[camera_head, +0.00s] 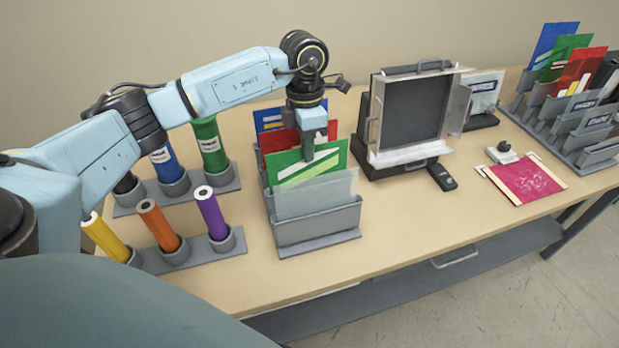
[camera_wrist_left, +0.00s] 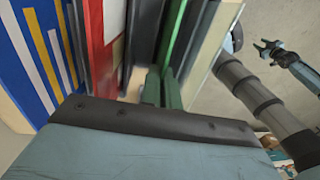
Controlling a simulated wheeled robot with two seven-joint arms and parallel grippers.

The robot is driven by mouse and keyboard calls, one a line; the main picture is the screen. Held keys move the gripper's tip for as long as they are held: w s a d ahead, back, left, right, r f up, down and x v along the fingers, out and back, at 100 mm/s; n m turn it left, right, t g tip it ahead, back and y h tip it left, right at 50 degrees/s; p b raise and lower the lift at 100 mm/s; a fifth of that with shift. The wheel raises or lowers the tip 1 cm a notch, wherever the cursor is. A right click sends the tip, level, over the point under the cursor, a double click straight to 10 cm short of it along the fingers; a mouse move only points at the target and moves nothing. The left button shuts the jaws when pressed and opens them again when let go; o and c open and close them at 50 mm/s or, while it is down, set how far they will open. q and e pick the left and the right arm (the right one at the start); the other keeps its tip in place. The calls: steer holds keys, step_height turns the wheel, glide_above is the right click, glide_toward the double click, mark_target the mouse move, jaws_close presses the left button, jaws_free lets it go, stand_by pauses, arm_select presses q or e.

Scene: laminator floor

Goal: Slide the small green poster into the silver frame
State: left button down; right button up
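The small green poster (camera_head: 330,158) stands upright in a grey slotted rack (camera_head: 318,222), behind a translucent sheet (camera_head: 318,195). My left gripper (camera_head: 312,158) points down at its top edge, with one finger in front of its face. In the left wrist view, the gripper's fingers (camera_wrist_left: 161,92) straddle the poster's green edge (camera_wrist_left: 175,38); whether they press on it is unclear. The silver frame (camera_head: 453,112) stands upright at the table's middle, its rim swung out from a dark panel (camera_head: 413,110). A dark gripper, apparently my right one (camera_wrist_left: 265,46), shows small in the left wrist view.
Red (camera_head: 280,140) and blue (camera_head: 268,118) posters stand behind the green one. Coloured tubes (camera_head: 208,212) stand in holders at left. A multi-slot rack (camera_head: 570,128) fills the far right.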

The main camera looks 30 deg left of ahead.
arm_select(q)
step_height(320, 180, up, 10)
steer(key=p, duration=0.6)
steer(key=shift+w+a, duration=0.35)
steer(key=shift+a, duration=0.05)
steer(key=shift+r, duration=0.1)
